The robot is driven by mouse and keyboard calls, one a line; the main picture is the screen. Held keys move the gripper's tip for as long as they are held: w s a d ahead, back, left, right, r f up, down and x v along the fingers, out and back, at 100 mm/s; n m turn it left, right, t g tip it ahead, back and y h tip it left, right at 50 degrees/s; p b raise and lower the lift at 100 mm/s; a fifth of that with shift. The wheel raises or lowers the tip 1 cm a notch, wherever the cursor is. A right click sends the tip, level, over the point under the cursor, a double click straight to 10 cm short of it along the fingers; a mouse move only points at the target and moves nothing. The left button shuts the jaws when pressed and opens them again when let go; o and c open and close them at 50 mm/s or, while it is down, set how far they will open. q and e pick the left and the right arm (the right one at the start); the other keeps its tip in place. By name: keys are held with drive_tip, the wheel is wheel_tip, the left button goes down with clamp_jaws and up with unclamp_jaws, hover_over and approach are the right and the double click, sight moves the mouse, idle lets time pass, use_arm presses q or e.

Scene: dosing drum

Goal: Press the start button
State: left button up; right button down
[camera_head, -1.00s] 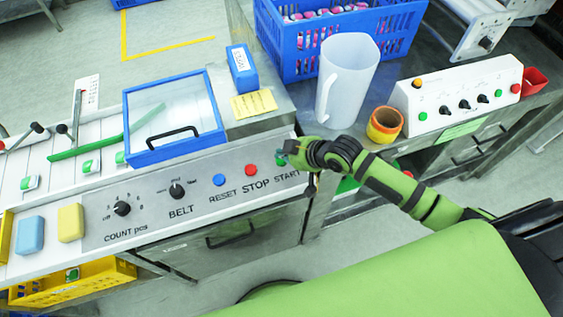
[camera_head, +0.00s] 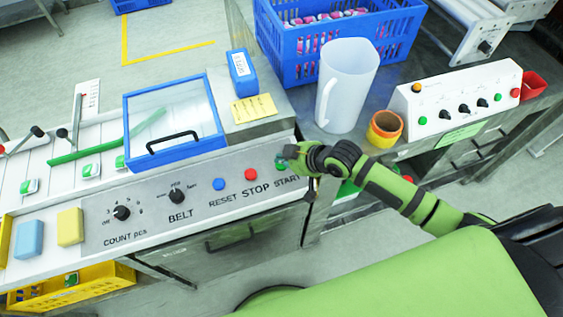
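The green start button (camera_head: 281,164) is on the grey control panel (camera_head: 150,208), above the word START and right of the red stop button (camera_head: 250,173) and the blue reset button (camera_head: 219,184). My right gripper (camera_head: 290,155) is just at the right of the start button and partly covers it. I cannot tell whether it touches the button. Its fingers are small and dark here, so I cannot see whether they are open or shut. My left gripper is not in view.
A belt knob (camera_head: 177,194) and a count knob (camera_head: 121,212) sit further left on the panel. A blue-framed lid (camera_head: 176,151) lies above them. A white jug (camera_head: 345,86), an orange tape roll (camera_head: 385,128) and a blue crate (camera_head: 290,55) stand behind my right arm.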

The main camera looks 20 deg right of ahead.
idle(0.4)
drive_tip(key=shift+f, duration=0.45)
